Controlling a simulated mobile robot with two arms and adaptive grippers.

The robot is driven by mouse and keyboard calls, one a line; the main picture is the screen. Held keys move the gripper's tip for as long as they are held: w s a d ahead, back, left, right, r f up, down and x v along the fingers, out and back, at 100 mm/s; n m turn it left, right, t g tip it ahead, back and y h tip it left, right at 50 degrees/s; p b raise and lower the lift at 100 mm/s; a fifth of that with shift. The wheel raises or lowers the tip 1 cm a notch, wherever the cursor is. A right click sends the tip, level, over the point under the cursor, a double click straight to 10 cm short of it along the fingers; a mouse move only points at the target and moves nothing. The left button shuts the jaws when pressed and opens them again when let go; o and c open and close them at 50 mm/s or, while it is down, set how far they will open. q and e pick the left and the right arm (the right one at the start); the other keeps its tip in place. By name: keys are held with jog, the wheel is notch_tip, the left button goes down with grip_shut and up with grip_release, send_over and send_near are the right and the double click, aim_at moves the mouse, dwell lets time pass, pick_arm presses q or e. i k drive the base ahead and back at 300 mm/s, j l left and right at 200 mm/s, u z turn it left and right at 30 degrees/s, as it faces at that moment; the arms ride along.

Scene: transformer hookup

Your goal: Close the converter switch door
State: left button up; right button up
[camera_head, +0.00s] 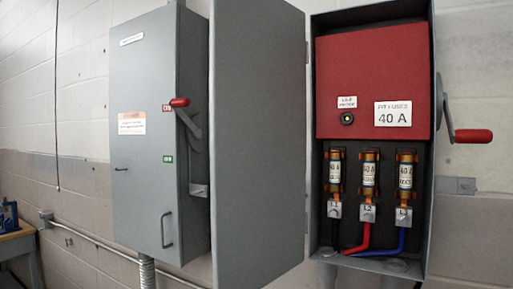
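The switch box on the right (375,226) stands open on the wall. Its grey door (258,150) is swung out to the left, seen at a steep angle. Inside are a red panel (350,70) with a "40 A" label and several fuses (368,172) in a row, with black, red and blue wires below. A lever with a red grip (473,136) sticks out from the box's right side. Neither of my grippers is in the head view.
A second grey box (142,190), its door shut, hangs on the left; its red-tipped lever (180,102) is near the open door. A conduit (100,244) runs along the wall. A blue object (9,216) sits on a bench at the far left.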

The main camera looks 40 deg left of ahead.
aim_at(259, 57)
jog(key=j+z, duration=0.25)
jog(key=j, duration=1)
jog(key=j+z, duration=0.25)
jog(key=j, duration=0.95)
jog(key=k, duration=0.1)
